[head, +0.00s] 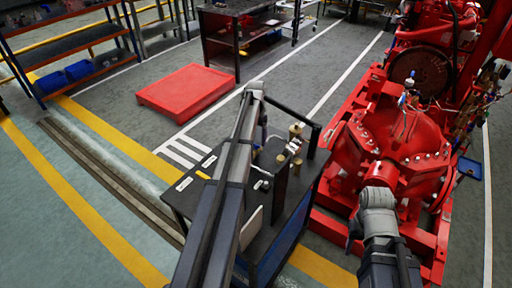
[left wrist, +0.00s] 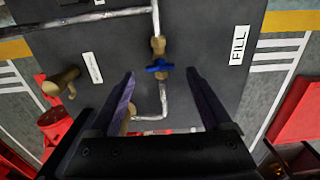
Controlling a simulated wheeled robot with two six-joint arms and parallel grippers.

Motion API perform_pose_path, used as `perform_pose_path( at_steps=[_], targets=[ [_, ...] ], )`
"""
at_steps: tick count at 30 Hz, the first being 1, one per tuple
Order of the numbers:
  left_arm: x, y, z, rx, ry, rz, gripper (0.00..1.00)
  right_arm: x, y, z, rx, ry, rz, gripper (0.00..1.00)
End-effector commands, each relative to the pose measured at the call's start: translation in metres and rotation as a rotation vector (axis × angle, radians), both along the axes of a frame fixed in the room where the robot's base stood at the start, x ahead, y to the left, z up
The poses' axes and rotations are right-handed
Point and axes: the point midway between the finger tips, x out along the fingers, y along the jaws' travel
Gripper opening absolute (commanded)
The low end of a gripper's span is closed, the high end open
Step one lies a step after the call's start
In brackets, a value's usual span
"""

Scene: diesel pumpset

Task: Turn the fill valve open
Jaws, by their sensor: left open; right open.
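The fill valve has a blue handle (left wrist: 159,69) on a brass body (left wrist: 158,45), in a pale pipe on a dark panel (left wrist: 205,50). A white FILL label (left wrist: 239,45) is right of it. The blue handle lies crosswise to the pipe. My left gripper (left wrist: 164,82) is open, its fingers on either side of the handle in the picture; contact is not visible. In the head view the panel is the top of a dark cart (head: 188,200), partly hidden by my left arm. My right arm (head: 378,222) is in front of the red pump; its fingers are not clearly visible.
A brass fitting (left wrist: 62,82) stands left on the panel. A dark rail and brass fittings (head: 296,130) rise at the cart's far right. The red pump (head: 425,140) is close on the right.

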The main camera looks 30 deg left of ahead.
Motion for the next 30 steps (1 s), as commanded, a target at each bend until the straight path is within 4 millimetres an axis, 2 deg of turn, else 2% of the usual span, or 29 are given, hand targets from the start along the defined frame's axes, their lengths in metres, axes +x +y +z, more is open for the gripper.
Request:
perform_pose_path(
  at_steps=[1,5,16,30],
  targets=[
    [0.0,0.0,-0.013,0.0,0.0,0.0,0.82,0.0,0.0,-0.013,0.0,0.0,0.0,0.5],
    [0.0,0.0,-0.023,0.0,0.0,0.0,0.82,0.0,0.0,-0.023,0.0,0.0,0.0,0.5],
    [0.0,0.0,-0.025,0.0,0.0,0.0,0.81,0.0,0.0,-0.025,0.0,0.0,0.0,0.5],
    [0.0,0.0,-0.025,0.0,0.0,0.0,0.28,0.0,0.0,-0.025,0.0,0.0,0.0,0.5]
  ],
)
